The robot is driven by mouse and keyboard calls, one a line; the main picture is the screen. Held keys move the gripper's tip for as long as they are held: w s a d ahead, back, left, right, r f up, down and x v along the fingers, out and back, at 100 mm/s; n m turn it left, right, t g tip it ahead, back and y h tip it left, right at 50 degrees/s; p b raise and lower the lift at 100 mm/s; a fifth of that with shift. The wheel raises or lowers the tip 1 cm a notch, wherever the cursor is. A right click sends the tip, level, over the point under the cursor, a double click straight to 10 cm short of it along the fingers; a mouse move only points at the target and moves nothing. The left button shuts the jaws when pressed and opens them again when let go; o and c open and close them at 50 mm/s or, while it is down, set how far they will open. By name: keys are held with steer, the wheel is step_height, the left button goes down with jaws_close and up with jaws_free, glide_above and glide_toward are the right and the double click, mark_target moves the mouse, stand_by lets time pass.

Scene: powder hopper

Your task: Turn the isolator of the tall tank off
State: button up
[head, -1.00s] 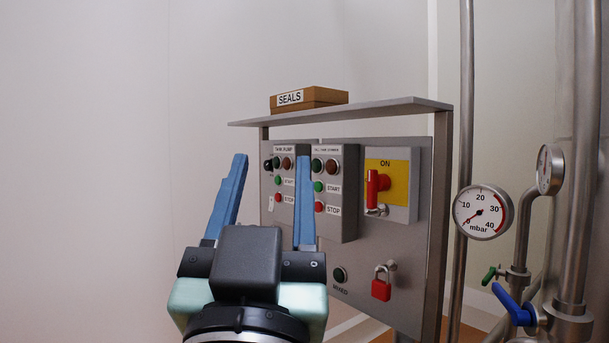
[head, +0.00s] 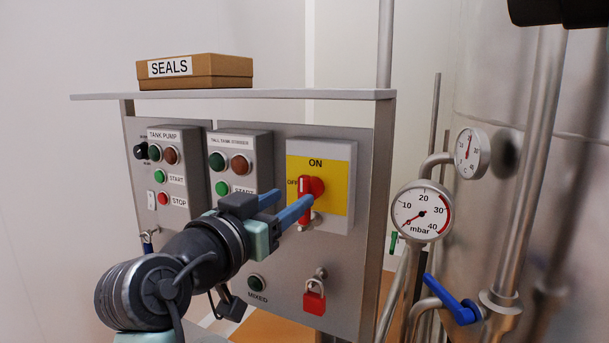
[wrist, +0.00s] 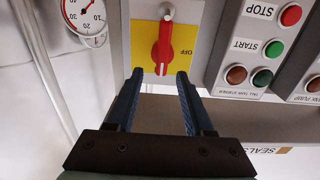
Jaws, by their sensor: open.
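The isolator is a red rotary handle (head: 305,208) on a yellow plate (head: 338,190) in a grey box on the panel. The plate reads ON at the top and OFF at the left. In the wrist view, which is upside down, the red handle (wrist: 162,45) stands upright, its white mark toward the picture's bottom. My gripper (head: 292,200) is open, its blue fingers pointing at the handle. In the wrist view the gripper (wrist: 159,74) has its fingertips to either side of the handle's line, just short of it. I see no clear contact.
Left of the isolator are the tall tank stirrer box (head: 238,155) and the tank pump box (head: 174,160). A red padlock (head: 314,300) hangs below. A shelf (head: 300,95) with a SEALS box (head: 195,72) is above. A gauge (head: 421,211) and pipes stand at right.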

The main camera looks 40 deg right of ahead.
mark_target(301, 190)
steer(key=p+x, duration=0.2)
steer(key=x, duration=0.5)
steer(key=shift+a, duration=0.1)
steer(key=shift+w, duration=0.1)
jaws_close()
